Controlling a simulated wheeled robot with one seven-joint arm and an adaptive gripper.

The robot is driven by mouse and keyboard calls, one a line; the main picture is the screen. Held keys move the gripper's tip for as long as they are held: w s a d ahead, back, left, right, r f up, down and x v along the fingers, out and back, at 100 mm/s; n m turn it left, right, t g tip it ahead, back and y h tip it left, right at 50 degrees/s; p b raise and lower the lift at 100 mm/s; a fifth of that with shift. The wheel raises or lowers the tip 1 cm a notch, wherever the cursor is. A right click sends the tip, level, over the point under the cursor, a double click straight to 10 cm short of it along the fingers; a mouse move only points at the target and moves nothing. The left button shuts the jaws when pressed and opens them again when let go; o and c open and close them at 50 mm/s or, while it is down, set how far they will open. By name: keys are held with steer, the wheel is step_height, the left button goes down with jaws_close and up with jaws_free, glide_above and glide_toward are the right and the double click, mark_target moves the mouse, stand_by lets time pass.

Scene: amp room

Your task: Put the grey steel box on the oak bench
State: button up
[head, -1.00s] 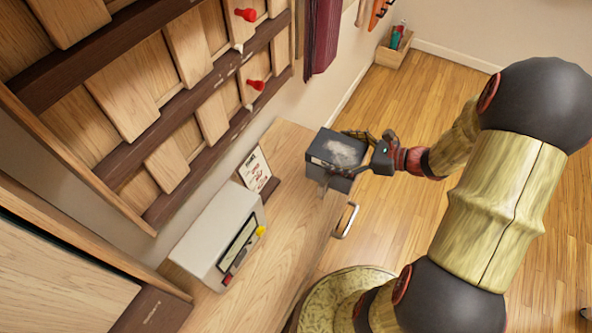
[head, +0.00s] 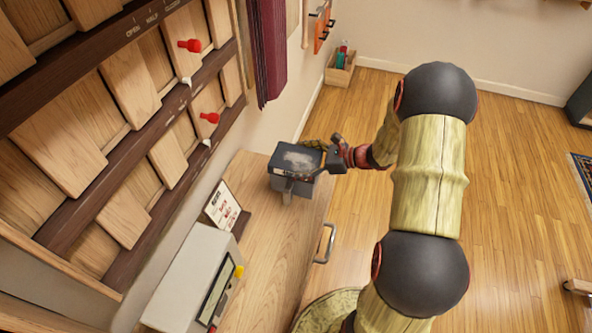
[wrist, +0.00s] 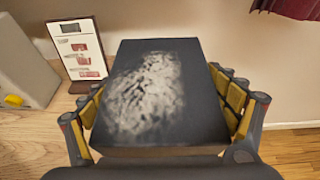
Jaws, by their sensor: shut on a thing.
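My gripper (head: 304,168) is shut on a dark grey box (head: 291,182) with a worn whitish patch on its top. In the wrist view the box (wrist: 190,115) sits level between the two padded fingers, one on each side. In the head view it is at the far end of a wooden-topped cabinet (head: 262,240). I cannot tell whether its underside touches the top. I cannot tell whether this wooden top is the oak bench; no other clear bench shows.
A light grey machine with a yellow button (head: 185,275) and a small printed card on a stand (head: 222,204) stand on the cabinet top. A slotted wooden wall rack (head: 110,130) rises on the left. Wooden floor (head: 510,170) is open to the right.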

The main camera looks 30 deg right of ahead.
steer(key=shift+w+d+f, duration=0.15)
steer(key=shift+w+f, duration=0.35)
steer(key=shift+f, duration=0.15)
steer(key=shift+w+f+b, duration=0.2)
steer(key=shift+f+b, duration=0.7)
steer(key=shift+f, duration=0.75)
steer(key=shift+f, duration=0.15)
steer(key=o, duration=1.9)
